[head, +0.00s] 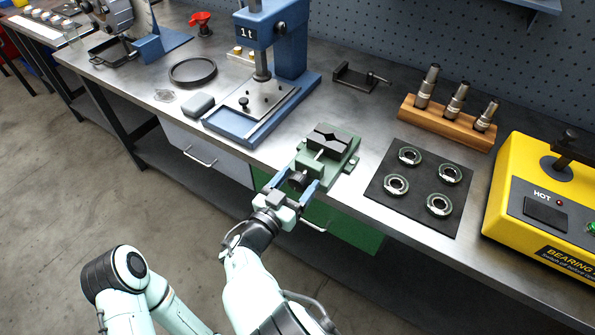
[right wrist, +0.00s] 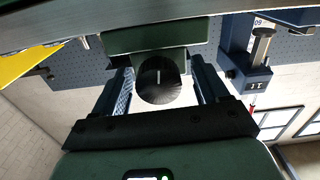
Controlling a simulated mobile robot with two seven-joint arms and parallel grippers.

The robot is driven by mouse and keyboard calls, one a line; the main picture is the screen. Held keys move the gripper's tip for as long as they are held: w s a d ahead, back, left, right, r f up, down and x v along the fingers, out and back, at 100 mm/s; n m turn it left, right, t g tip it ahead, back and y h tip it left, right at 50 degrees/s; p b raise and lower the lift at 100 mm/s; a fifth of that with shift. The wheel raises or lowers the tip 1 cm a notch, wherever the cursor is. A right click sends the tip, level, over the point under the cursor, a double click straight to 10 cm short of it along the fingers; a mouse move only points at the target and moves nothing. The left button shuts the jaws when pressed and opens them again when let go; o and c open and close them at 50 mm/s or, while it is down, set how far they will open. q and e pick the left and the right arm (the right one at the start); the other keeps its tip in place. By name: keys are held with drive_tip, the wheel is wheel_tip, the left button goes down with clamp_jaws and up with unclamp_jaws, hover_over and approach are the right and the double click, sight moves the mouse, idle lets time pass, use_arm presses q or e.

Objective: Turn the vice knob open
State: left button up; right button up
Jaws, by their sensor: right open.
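The green vice (head: 340,170) stands at the front edge of the bench, its dark jaws (head: 330,139) on top. Its round black knob (head: 297,180) faces me over the bench edge. In the right wrist view the knob (right wrist: 165,78) has a ribbed rim and a pale, roughly upright mark on its face. My right gripper (head: 297,184) is open, one finger on each side of the knob. In the right wrist view (right wrist: 163,88) gaps show between the knob and both fingers. My left gripper is out of view.
A blue press (head: 285,40) stands behind and left of the vice. A black mat (head: 418,190) with several ring bearings lies to the right, near a yellow heater (head: 515,190). A wooden block (head: 440,123) holds spindles behind. Drawers (head: 345,225) sit below the bench edge.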

drive_tip(key=shift+s, duration=0.1)
drive_tip(key=c, duration=1.1)
drive_tip(key=shift+o, duration=0.2)
